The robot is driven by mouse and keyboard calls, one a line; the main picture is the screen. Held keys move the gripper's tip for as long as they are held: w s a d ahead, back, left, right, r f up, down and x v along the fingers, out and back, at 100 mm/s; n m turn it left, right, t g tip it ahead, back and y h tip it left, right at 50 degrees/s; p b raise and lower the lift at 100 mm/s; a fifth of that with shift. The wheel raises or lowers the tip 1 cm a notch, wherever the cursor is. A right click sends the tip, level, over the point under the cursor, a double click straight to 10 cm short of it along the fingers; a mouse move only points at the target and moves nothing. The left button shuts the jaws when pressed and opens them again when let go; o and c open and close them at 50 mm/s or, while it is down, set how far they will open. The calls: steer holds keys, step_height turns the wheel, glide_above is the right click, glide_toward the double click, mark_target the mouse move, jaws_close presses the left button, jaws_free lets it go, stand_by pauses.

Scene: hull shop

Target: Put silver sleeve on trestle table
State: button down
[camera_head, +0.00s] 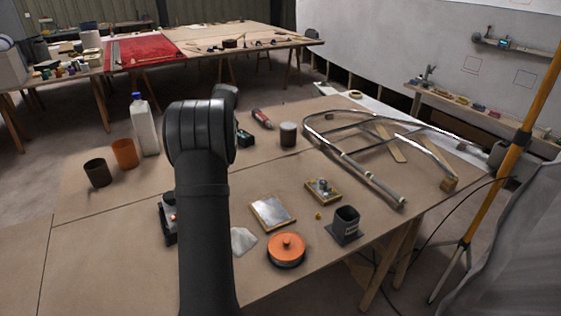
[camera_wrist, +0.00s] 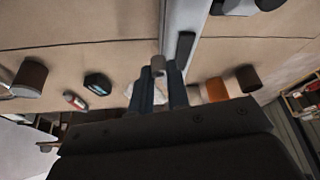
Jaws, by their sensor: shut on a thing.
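My gripper (camera_wrist: 161,84) is shut on a small grey cylinder, the silver sleeve (camera_wrist: 158,63), whose end shows between the fingertips in the wrist view. The fingers hide the rest of it. In the head view my arm hides the gripper and the sleeve. The near table (camera_head: 130,215) has a brown top on wooden legs and lies below the gripper. In the wrist view its top (camera_wrist: 110,20) shows beyond the fingers. Whether the sleeve touches anything cannot be told.
A dark can (camera_head: 98,173), orange can (camera_head: 124,153) and white bottle (camera_head: 144,128) stand left. A grey can (camera_head: 288,134), metal plate (camera_head: 272,212), orange round tin (camera_head: 286,250), dark holder (camera_head: 345,225) and tubular frame (camera_head: 365,180) are right. Bare top lies front left. Another table (camera_head: 255,38) stands behind.

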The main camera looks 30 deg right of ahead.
steer(key=s+d+m+h, duration=0.1)
steer(key=s+d, duration=0.2)
steer(key=d, duration=0.4)
steer(key=s+d+m, duration=0.2)
steer(key=s+d, duration=0.2)
steer(key=d, duration=0.3)
steer(key=s+d+m+h, duration=0.3)
steer(key=s+d+m, duration=0.4)
steer(key=s+d, duration=2.15)
step_height(320, 180, down, 11)
steer(key=s+a, duration=0.1)
steer(key=a, duration=0.1)
steer(key=w+f, duration=0.2)
steer(key=w, duration=0.1)
steer(key=w+f, duration=0.2)
steer(key=w, duration=0.2)
steer(key=w+f, duration=0.3)
steer(key=w, duration=0.1)
steer(key=shift+a+f, duration=0.1)
steer(key=shift+a, duration=0.3)
steer(key=shift+f, duration=1.9)
